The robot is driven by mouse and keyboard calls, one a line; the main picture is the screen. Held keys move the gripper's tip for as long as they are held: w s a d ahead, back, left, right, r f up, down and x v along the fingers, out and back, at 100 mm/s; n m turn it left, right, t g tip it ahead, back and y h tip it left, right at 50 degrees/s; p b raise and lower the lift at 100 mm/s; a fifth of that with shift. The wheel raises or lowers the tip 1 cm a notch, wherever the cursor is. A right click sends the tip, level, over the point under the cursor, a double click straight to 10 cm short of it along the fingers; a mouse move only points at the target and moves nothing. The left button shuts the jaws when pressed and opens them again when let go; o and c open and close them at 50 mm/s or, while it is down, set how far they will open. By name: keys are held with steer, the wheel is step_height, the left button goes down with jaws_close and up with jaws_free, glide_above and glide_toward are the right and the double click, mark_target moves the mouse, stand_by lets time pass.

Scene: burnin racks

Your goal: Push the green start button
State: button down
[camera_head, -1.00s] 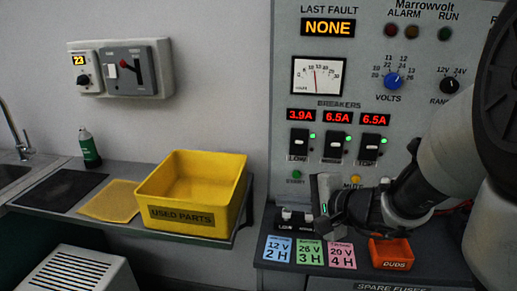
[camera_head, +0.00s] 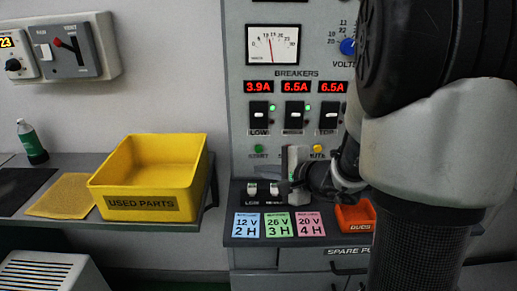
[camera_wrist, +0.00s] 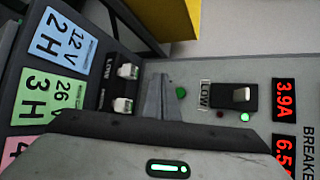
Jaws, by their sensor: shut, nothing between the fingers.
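My gripper (camera_head: 293,163) is shut and empty, just right of the button and slightly lower in the head view. In the wrist view the closed fingers (camera_wrist: 162,85) stand out in front of the panel, close to the button; I cannot tell whether they touch it.
Breaker switches (camera_head: 260,115) sit above the button, and a yellow mute button (camera_head: 317,148) to its right. Coloured cards (camera_head: 279,225) and an orange DUDS bin (camera_head: 355,217) are on the ledge. A yellow USED PARTS bin (camera_head: 150,178) stands left.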

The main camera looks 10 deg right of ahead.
mark_target(259, 149)
steer(key=shift+w+d, duration=0.2)
steer(key=shift+w, duration=0.9)
steer(key=shift+w+d, duration=0.2)
steer(key=shift+w, duration=0.95)
steer(key=shift+w+d, duration=0.2)
steer(key=shift+w, duration=0.9)
steer(key=shift+w+d+f, duration=0.1)
steer(key=shift+w, duration=0.3)
steer(key=shift+w+d+b, duration=0.1)
steer(key=shift+w+b, duration=0.3)
steer(key=shift+s, duration=0.15)
steer(key=shift+s+b, duration=0.6)
steer(key=shift+s, duration=0.1)
